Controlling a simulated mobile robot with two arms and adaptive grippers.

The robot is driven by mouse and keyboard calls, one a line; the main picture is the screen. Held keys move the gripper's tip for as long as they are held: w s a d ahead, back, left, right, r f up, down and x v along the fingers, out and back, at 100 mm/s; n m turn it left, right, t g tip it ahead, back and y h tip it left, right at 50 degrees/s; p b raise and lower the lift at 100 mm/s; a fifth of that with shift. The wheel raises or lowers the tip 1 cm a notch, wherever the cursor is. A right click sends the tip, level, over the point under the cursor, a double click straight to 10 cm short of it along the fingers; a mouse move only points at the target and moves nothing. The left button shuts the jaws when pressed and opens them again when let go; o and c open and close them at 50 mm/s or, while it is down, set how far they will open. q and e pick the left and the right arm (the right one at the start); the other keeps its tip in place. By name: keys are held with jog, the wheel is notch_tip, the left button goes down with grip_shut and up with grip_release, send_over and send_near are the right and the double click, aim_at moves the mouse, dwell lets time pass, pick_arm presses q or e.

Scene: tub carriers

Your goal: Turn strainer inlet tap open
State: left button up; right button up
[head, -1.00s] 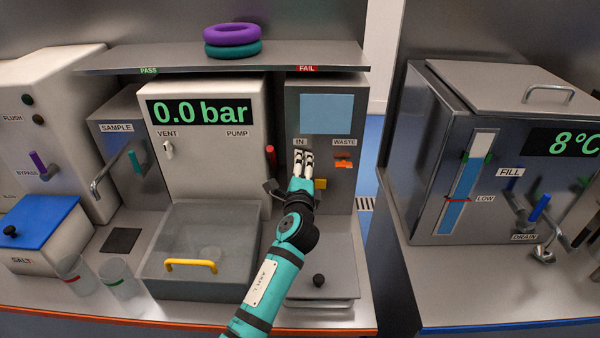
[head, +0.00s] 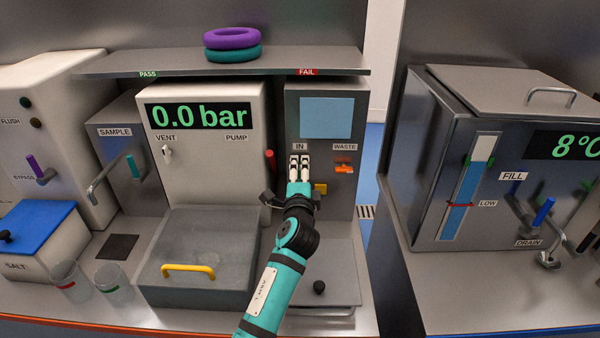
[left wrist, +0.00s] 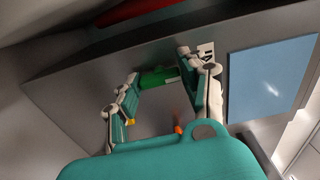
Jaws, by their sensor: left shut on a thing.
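The strainer panel (head: 347,200) is grey, with a pale blue screen and the labels IN and WASTE. The inlet tap is hidden behind my gripper in the head view, just under the IN label (head: 299,146). In the left wrist view a green handle (left wrist: 158,77), which I take to be the inlet tap, lies between my fingers. My left gripper (head: 300,162) is at the panel face, and it also shows in the left wrist view (left wrist: 165,95), shut on this handle. The handle's exact angle is hard to tell. My right gripper is not in view.
The orange waste tap (head: 343,168) sits close to the right of my gripper. A yellow part (head: 320,188) is just below it, and a red handle (head: 271,159) is to the left. A shelf (head: 180,63) with stacked rings (head: 232,39) runs above.

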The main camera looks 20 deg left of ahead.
pick_arm(q)
jog(key=o, duration=1.2)
jog(key=v, duration=1.2)
jog(key=shift+s, duration=0.1)
jog(key=shift+f, duration=0.1)
